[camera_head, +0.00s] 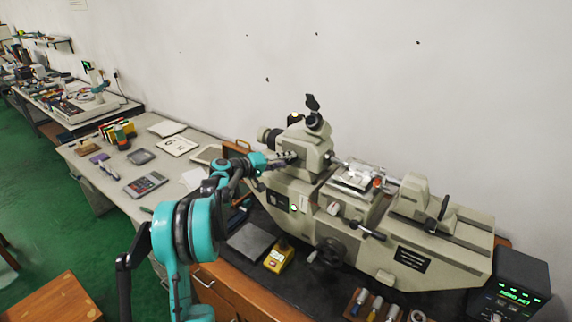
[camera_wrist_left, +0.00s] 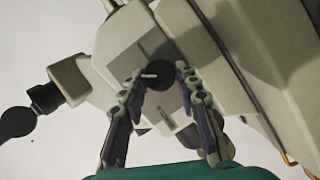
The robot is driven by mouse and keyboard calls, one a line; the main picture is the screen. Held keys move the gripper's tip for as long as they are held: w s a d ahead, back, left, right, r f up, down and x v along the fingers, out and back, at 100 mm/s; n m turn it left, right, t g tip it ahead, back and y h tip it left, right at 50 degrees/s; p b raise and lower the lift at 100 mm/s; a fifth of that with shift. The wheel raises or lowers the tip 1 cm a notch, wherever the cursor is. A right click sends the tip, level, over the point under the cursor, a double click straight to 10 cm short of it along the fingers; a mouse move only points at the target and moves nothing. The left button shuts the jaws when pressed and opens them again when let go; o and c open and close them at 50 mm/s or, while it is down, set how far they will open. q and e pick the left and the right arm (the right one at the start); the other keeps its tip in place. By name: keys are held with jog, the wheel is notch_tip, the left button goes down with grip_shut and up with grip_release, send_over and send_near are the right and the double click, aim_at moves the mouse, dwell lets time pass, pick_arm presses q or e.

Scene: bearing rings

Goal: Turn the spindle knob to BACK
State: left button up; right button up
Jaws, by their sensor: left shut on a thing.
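The spindle knob (camera_wrist_left: 165,84) is a small dark round knob with a white mark, on the pale face of the machine's headstock (camera_head: 304,139). In the wrist view the white mark lies roughly sideways, towards the left. My left gripper (camera_wrist_left: 159,75) has one finger on each side of the knob and is shut on it. In the head view the same gripper (camera_head: 288,157) reaches the left side of the headstock and hides the knob. I cannot read any BACK lettering. My right gripper is in neither view.
The grey-beige machine (camera_head: 440,245) stands on a dark-topped bench against the wall. A yellow box (camera_head: 279,259), a handwheel (camera_head: 330,252) and a green-lit display box (camera_head: 515,290) are near its front. A second table (camera_head: 105,190) at left holds a calculator (camera_head: 146,184) and papers.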

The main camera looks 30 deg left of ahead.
pick_arm(q)
jog(key=n+b, duration=0.1)
jog(key=n, duration=0.1)
jog(key=n+t+h+b, duration=0.1)
jog(key=shift+a+f+n, duration=0.1)
jog(key=shift+f+n, duration=0.25)
jog(key=shift+n, duration=0.05)
jog(key=shift+n+t+h+b, duration=0.3)
jog(key=shift+n+t+b, duration=0.4)
jog(key=shift+n, duration=0.5)
jog(key=o, duration=1.2)
jog(key=shift+c, duration=0.2)
jog(key=v, duration=1.2)
jog(key=shift+a, duration=0.1)
